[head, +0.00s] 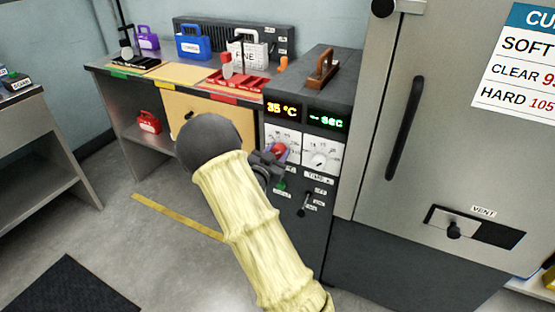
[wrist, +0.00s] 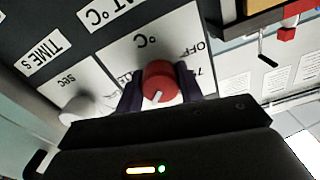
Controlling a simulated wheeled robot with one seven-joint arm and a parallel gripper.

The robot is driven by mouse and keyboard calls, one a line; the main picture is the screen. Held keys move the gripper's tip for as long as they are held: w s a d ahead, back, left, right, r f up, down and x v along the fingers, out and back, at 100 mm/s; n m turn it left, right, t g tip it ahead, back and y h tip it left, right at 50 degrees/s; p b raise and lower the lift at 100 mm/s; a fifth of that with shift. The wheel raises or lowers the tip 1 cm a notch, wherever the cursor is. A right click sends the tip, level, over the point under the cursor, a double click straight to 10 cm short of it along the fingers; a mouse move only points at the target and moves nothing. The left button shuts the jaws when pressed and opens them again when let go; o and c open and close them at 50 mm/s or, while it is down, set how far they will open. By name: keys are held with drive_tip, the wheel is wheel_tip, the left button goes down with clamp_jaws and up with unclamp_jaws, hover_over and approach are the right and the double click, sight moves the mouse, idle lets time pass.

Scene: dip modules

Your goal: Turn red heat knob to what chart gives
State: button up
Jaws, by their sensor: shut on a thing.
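The red heat knob (wrist: 160,84) sits on a white dial plate marked °C in the wrist view. My gripper (wrist: 158,88) is shut on it, with one dark finger on each side. In the head view the red knob (head: 279,149) shows beside my gripper (head: 270,160), partly covered by it. The orange display (head: 282,110) above reads 35 °C. The chart (head: 520,62) on the tall steel door at the right shows SOFT, CLEAR and HARD lines; its right side is cut off, so the numbers are only partly visible.
A white time knob (head: 320,160) is right of the red knob, under a green display (head: 327,120). A small lever (head: 305,203) is below. A bench (head: 160,72) with coloured boxes stands at the left. The steel door has a long handle (head: 404,128).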

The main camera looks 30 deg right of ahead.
drive_tip(key=shift+f+m+b, duration=0.25)
drive_tip(key=shift+m+b, duration=0.7)
drive_tip(key=shift+m, duration=0.25)
drive_tip(key=shift+a, duration=0.1)
drive_tip(key=o, duration=0.9)
drive_tip(key=shift+o, duration=0.5)
drive_tip(key=shift+r, duration=0.15)
drive_tip(key=p+v, duration=0.1)
drive_tip(key=v, duration=1.6)
drive_tip(key=shift+s+p, duration=0.2)
drive_tip(key=shift+p, duration=0.1)
